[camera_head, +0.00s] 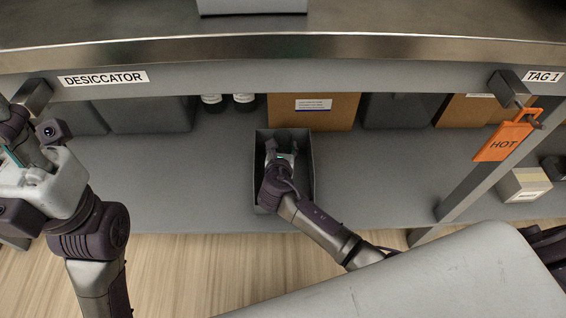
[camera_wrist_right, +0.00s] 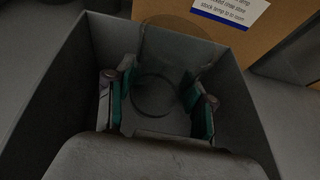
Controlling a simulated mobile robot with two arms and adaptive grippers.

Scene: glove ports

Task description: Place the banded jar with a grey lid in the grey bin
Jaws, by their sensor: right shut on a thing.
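The grey bin (camera_head: 313,178) stands on the lower shelf under the bench and is open at the top. My right gripper (camera_head: 281,150) is inside the bin's opening. In the right wrist view the bin wall (camera_wrist_right: 62,88) surrounds the fingers (camera_wrist_right: 157,108). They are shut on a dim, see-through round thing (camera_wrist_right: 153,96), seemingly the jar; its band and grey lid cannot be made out. Whether it touches the bin floor is unclear. My left gripper (camera_head: 28,160) is at the left edge, partly cut off, away from the bin.
A cardboard box (camera_head: 340,112) with a white label stands right behind the bin. The bench edge (camera_head: 300,47) hangs above. An orange HOT tag (camera_head: 503,140) hangs at the right post. The shelf left of the bin is clear.

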